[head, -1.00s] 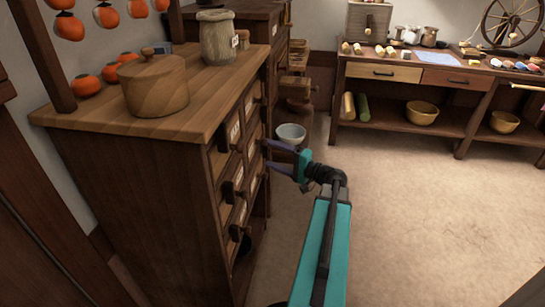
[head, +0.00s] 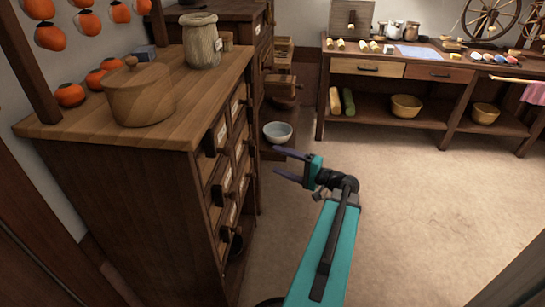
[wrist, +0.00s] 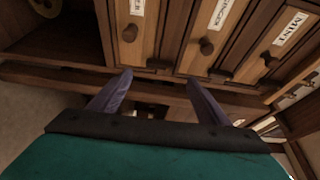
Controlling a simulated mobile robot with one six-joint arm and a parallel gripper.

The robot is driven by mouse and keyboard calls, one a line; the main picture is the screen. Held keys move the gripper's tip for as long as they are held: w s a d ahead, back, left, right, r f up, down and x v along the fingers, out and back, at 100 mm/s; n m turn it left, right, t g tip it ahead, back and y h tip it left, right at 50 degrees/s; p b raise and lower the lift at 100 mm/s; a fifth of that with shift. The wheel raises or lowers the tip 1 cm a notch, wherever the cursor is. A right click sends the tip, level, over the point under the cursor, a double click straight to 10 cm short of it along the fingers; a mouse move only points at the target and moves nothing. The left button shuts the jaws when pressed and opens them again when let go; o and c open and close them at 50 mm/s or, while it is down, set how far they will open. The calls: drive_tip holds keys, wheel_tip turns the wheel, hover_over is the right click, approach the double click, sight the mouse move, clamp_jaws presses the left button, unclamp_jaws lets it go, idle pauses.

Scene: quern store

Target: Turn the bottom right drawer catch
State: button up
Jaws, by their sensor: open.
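The wooden drawer cabinet (head: 120,190) stands at the left in the head view, its labelled front facing right. Dark catches stick out from the drawers, one of them low on the near side (head: 227,234). The bottom right drawer's catch cannot be picked out in the head view. My gripper (head: 277,161) is open and empty, pointing left beyond the cabinet's far front edge, apart from it. In the wrist view the open fingers (wrist: 158,76) point at the lower edge of a drawer row. Round brown knobs (wrist: 207,47) and white labels (wrist: 285,29) show above them.
A lidded wooden pot (head: 140,95) and a jar (head: 201,45) stand on the cabinet top. A pale bowl (head: 278,132) sits behind my gripper. A workbench (head: 400,88) lines the back wall. The floor (head: 430,200) to the right is clear.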

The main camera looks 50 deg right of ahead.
drive_tip(key=s, duration=0.3)
drive_tip(key=s+p, duration=0.1)
drive_tip(key=s, duration=0.1)
drive_tip(key=shift+d, duration=0.4)
drive_tip(key=shift+s, duration=0.1)
